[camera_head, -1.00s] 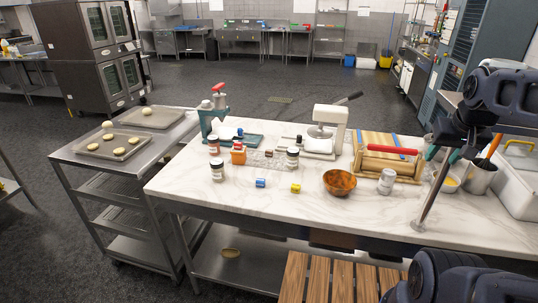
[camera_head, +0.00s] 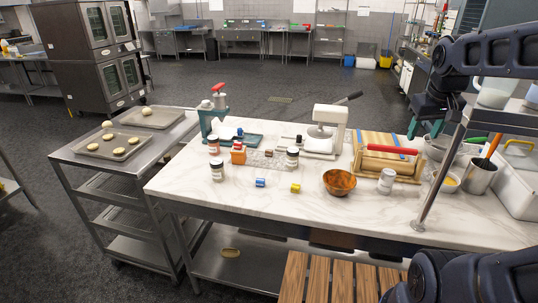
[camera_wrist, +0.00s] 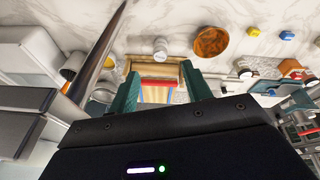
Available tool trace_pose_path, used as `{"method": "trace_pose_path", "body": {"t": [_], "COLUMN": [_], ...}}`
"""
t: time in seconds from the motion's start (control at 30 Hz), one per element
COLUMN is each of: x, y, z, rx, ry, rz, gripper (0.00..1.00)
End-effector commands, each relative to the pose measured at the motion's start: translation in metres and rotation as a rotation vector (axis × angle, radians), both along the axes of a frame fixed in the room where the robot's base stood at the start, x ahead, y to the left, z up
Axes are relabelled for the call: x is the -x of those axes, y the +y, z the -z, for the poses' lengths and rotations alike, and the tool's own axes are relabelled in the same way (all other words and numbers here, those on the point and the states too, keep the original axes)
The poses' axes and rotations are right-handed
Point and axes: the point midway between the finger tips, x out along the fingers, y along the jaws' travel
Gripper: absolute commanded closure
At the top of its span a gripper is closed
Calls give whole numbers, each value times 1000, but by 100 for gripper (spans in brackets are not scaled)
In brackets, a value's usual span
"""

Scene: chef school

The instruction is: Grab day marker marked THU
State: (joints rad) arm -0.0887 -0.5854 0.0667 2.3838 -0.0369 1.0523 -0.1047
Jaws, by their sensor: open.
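Small coloured blocks that may be the day markers lie on the marble table: a blue one (camera_head: 260,182) and a yellow one (camera_head: 296,188) near the front. They also show in the wrist view, the blue one (camera_wrist: 287,35) right of the yellow one (camera_wrist: 257,35). A dark reddish block (camera_head: 268,153) lies farther back. No lettering is readable, so I cannot tell which is THU. My gripper (camera_wrist: 160,70) is open and empty, its teal fingers apart above the table's right part. It is well to the right of the blocks in the head view.
A wooden bowl (camera_head: 339,182), a grey can (camera_head: 386,181) and a wooden frame with a red roller (camera_head: 392,150) stand between my gripper and the front blocks. A metal shelf post (camera_head: 438,190) rises at right.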

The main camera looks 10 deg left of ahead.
Motion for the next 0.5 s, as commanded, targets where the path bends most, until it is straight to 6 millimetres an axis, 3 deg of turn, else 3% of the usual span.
{"method": "trace_pose_path", "body": {"t": [0.23, 0.5], "x": [-59, -123], "y": [32, 76], "z": [-21, -32], "rx": [48, 104], "ry": [63, 129], "rz": [-144, -302], "gripper": [51, 51]}}
